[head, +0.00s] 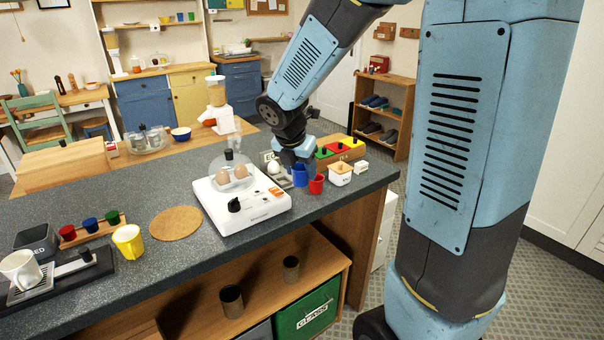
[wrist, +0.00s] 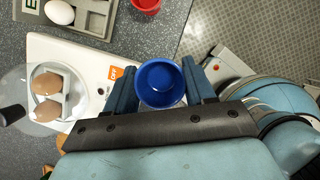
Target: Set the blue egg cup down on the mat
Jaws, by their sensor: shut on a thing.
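The blue egg cup (head: 300,176) is between the fingers of my gripper (head: 297,158), near the right end of the dark counter. In the wrist view both fingers press the sides of the blue egg cup (wrist: 161,84), open end facing the camera. It looks larger there than the red cup beside it, so it seems raised, but its underside is hidden. The round cork mat (head: 176,223) lies flat and bare on the counter, left of the white egg cooker and well away from my gripper. The mat is out of the wrist view.
The egg cooker (head: 242,204), with brown eggs under a clear dome, stands between my gripper and the mat. A red cup (head: 317,185) is close to my gripper. A yellow cup (head: 128,241) and a wooden rack of small coloured cups (head: 90,231) stand left of the mat.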

